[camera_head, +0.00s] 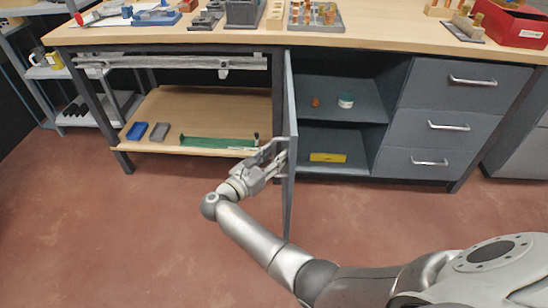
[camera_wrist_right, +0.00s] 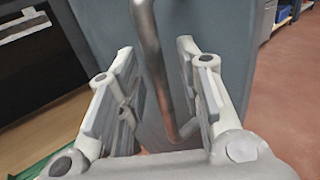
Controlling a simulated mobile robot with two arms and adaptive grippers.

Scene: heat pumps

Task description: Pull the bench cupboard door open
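The grey bench cupboard door (camera_head: 288,208) stands swung out from the bench, seen nearly edge-on, with the cupboard's shelves (camera_head: 341,139) exposed to its right. My right gripper (camera_head: 276,156) is at the door's left face, by its handle. In the right wrist view, the metal bar handle (camera_wrist_right: 148,45) passes between the two fingers (camera_wrist_right: 160,88) of this gripper. The fingers are spread, with a visible gap on each side of the bar. The door panel (camera_wrist_right: 215,35) fills the view behind them. My left gripper is not in view.
Inside the cupboard are a yellow box (camera_head: 327,158) and a small white-and-teal jar (camera_head: 346,100). Grey drawers (camera_head: 447,128) stand to the right. An open wooden shelf (camera_head: 205,110) lies left of the door. The red floor in front is clear.

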